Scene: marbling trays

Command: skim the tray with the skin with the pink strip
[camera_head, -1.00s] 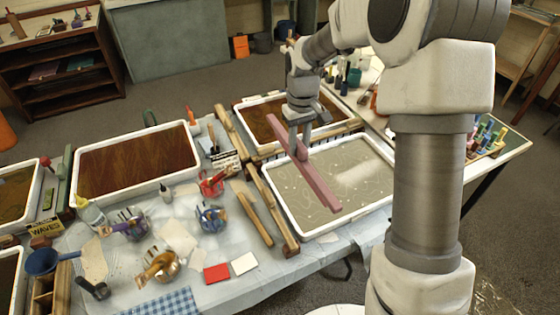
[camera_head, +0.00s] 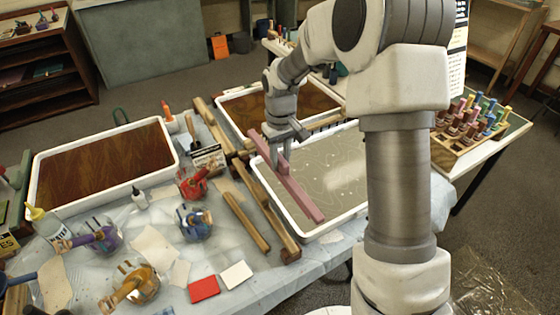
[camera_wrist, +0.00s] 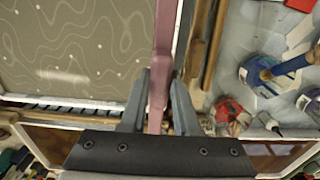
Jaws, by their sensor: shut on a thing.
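The pink strip (camera_head: 300,195) is a long, narrow bar held in my gripper (camera_head: 278,148), which grips it near its far end. The tray with a grey-beige, pale-squiggled surface (camera_head: 342,172) has a white rim (camera_head: 335,226); my arm hides its right part. The strip lies along the tray's left side, just inside the left rim. I cannot tell whether it touches the liquid. In the wrist view my gripper (camera_wrist: 160,95) is shut on the strip (camera_wrist: 163,30), with the patterned tray surface (camera_wrist: 75,45) to its left.
A brown-filled tray (camera_head: 178,165) stands at left, another (camera_head: 219,105) behind the patterned one. Wooden bars (camera_head: 246,222) lie left of the patterned tray. Jars with tools (camera_head: 193,222), a red card (camera_head: 204,289) and a white card (camera_head: 236,275) are nearby. A rack of bottles (camera_head: 470,140) stands right.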

